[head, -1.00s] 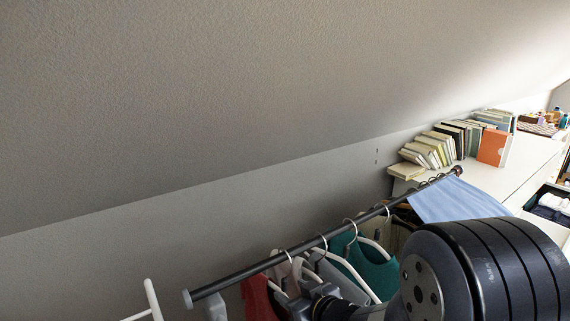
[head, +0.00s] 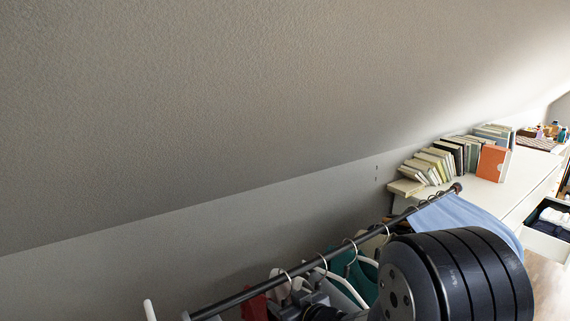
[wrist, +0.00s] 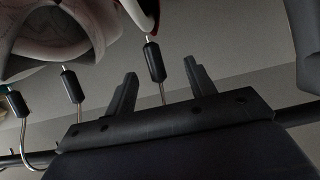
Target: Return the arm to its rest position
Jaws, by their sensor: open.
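My gripper (wrist: 160,82) shows in the wrist view with its two dark fingers spread apart. Nothing is held between them. A hanger hook with a black sleeve (wrist: 153,62) appears between the fingers in the picture; I cannot tell how near it is. In the head view my large black arm joint fills the lower right, in front of part of the clothes rail. The fingers cannot be made out there.
A dark clothes rail (head: 300,256) carries hangers and clothes, including a teal garment (head: 362,272) and a blue cloth (head: 455,218). Books (head: 440,163) stand on a white dresser (head: 510,188). An open drawer (head: 545,228) holds folded clothes. The sloped ceiling is overhead.

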